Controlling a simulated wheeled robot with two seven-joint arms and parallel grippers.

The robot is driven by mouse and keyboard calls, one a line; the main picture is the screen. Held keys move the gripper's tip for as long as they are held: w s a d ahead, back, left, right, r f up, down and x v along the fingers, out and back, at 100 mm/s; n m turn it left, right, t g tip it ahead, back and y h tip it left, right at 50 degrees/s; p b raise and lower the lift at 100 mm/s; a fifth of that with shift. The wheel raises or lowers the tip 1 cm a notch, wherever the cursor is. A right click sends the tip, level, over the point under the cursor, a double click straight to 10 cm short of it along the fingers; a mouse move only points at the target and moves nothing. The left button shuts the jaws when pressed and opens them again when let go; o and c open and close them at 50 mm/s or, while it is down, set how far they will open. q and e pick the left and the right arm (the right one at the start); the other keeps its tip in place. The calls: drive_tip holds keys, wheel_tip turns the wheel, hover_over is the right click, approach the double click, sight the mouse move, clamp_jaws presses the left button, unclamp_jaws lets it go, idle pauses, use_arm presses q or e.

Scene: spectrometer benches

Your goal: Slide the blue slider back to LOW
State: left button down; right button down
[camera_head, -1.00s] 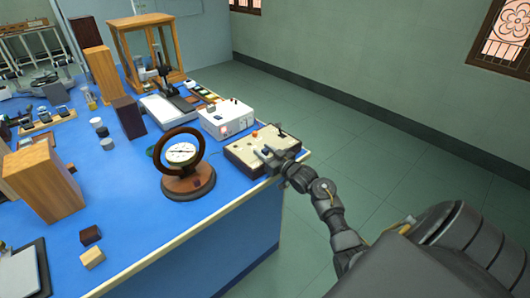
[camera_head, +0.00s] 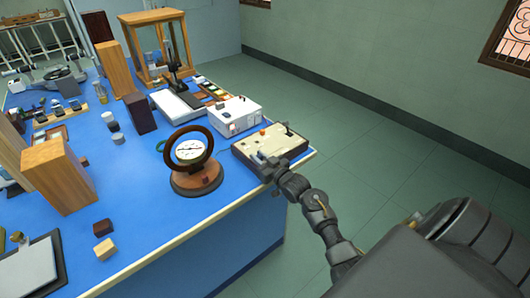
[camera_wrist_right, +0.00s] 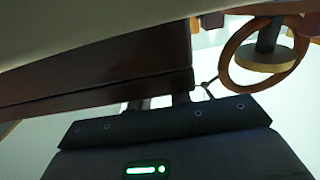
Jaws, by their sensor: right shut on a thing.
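The beige control box (camera_head: 277,140) sits near the right front corner of the blue bench. A red knob (camera_head: 262,132) and a dark switch lever (camera_head: 287,129) stand on its top. My right gripper (camera_head: 265,166) reaches over the box's near edge, low on its top panel, and is shut on the blue slider. The slider itself is hidden by the fingers, and I cannot read the LOW mark. In the right wrist view, the dark gripper body (camera_wrist_right: 170,125) fills the bottom, and the slider cannot be made out. My left gripper is not in view.
A round dial instrument (camera_head: 194,162) on a wooden base stands close left of the box. A white box (camera_head: 236,117) stands behind it. Wooden blocks (camera_head: 60,172) and a glass-fronted wooden case (camera_head: 155,45) are farther left and back. Open floor lies right of the bench.

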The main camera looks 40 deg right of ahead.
drive_tip(key=c, duration=1.3)
unclamp_jaws()
drive_tip(key=shift+a, duration=0.35)
drive_tip(key=shift+d, duration=0.1)
drive_tip(key=shift+s+f, duration=0.1)
drive_tip(key=shift+s, duration=0.25)
drive_tip(key=s, duration=0.3)
drive_tip(key=s+b, duration=0.1)
drive_tip(key=s, duration=0.6)
drive_tip(key=shift+d, duration=0.3)
